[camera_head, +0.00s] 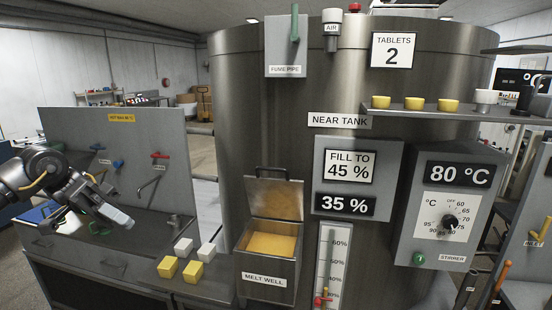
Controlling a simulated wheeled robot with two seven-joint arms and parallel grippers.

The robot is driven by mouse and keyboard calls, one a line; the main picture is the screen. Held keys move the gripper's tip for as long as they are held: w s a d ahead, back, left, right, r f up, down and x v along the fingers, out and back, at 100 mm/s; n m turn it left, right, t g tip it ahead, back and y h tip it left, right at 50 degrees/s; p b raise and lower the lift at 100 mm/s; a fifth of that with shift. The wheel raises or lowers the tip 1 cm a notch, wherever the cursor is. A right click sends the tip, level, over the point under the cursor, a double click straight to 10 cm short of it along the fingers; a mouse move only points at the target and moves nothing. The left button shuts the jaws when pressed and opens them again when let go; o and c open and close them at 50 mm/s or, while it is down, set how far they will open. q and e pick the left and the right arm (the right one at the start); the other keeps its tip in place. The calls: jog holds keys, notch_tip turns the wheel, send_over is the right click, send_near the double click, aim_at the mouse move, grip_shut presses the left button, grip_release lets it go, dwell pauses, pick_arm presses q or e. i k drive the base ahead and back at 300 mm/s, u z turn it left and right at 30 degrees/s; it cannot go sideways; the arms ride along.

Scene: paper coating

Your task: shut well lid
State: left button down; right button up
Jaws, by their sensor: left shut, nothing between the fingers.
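The melt well (265,281) is a steel box on the front of the large tank, filled with yellow-orange material (270,243). Its lid (274,197) stands raised and tilted back against the tank, with a dark handle (272,172) at its top edge. The well's opening shows in front of it. My left gripper (122,221) is shut and empty at the left, above the counter and well to the left of the melt well. It touches neither lid nor well. My right gripper is not in view.
White and yellow blocks (181,258) sit on a shelf just left of the well. A grey panel (128,150) with valves stands behind my left arm. A gauge (330,265) and a control box (448,215) are to the right. A shelf (440,110) holds yellow cups.

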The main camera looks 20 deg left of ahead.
aim_at(274, 198)
jog(key=z, duration=0.05)
jog(key=i, duration=1.35)
